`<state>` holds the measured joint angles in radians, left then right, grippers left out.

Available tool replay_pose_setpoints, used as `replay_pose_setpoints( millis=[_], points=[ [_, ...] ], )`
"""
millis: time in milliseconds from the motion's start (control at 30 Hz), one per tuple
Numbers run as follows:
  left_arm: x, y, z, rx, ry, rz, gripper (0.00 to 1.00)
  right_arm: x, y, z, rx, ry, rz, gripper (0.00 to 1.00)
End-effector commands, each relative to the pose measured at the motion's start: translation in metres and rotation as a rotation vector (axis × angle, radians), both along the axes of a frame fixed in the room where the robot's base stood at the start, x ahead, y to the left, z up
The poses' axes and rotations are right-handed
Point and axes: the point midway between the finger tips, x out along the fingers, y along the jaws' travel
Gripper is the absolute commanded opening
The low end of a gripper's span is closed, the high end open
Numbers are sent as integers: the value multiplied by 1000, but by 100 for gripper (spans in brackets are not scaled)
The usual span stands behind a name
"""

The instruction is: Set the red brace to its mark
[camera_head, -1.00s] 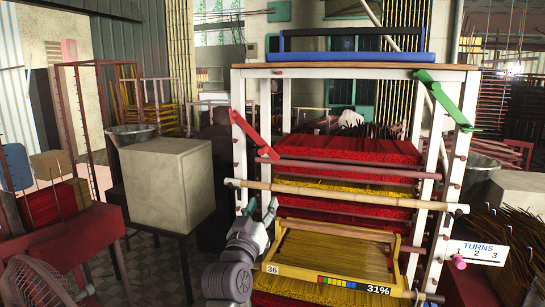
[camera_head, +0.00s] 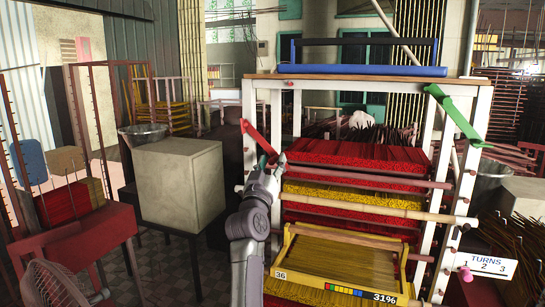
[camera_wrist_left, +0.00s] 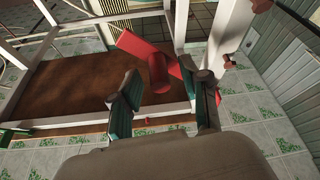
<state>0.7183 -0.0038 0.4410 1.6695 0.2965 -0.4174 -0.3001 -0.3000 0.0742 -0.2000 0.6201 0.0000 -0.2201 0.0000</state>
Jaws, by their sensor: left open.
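The red brace (camera_head: 257,138) sits at the upper left front post of the drying rack and slants down to the right. My left gripper (camera_head: 273,168) is at its lower end. In the left wrist view the red brace (camera_wrist_left: 138,46) shows a stubby red cylinder (camera_wrist_left: 158,74) between the tips of my open left gripper (camera_wrist_left: 160,82); I cannot tell whether the fingers touch it. I cannot make out a mark for the brace. My right gripper is not in view.
The white rack post (camera_head: 248,95) stands close beside the gripper. Shelves of red and yellow incense (camera_head: 365,154) fill the rack. A green brace (camera_head: 453,112) is at its upper right. A pale block (camera_head: 178,185) stands to the left.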

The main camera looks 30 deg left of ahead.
Motion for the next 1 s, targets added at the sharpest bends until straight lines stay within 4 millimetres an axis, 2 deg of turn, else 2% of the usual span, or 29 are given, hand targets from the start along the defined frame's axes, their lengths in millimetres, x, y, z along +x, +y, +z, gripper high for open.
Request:
replay_pose_setpoints(
  millis=[133, 400, 667, 1000],
  points=[
    [7, 2, 3, 0, 0, 0, 46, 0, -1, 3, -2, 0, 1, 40],
    [8, 3, 3, 1, 0, 0, 46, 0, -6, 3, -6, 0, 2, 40],
    [8, 2, 3, 0, 0, 0, 2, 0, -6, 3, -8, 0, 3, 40],
    [8, 3, 3, -1, 0, 0, 0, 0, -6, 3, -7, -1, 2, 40]
  ],
)
